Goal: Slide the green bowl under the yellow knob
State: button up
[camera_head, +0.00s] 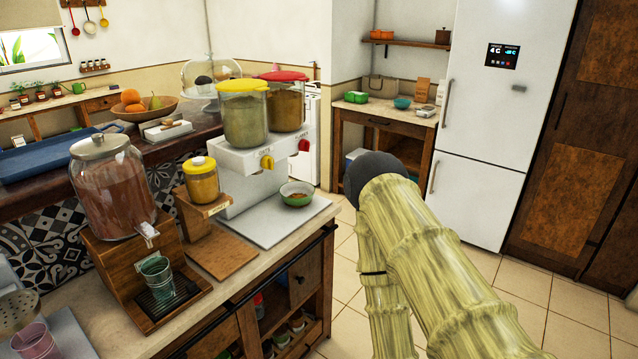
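The green bowl (298,200) sits upright on the pale tray (262,232) of a white dispenser (243,158), with a little brown content inside. The dispenser has a yellow knob (266,163) on the left, below the yellow-lidded container (244,115), and a red knob (303,146) on the right, below the red-lidded container (287,108). The bowl is below the red knob, to the right of the yellow knob. The tray below the yellow knob is bare. My arm rises at the right, apart from the bowl; my gripper does not show.
Left of the tray stand a yellow jar (201,182) on a wooden stand and a large drink dispenser (112,190) with a green glass (157,276). The counter's right edge is close to the bowl. A fridge (490,120) stands behind, with open tiled floor before it.

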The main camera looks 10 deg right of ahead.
aim_at(298, 193)
jog(key=z, duration=2.1)
jog(key=i, duration=1.05)
jog(key=u, duration=2.65)
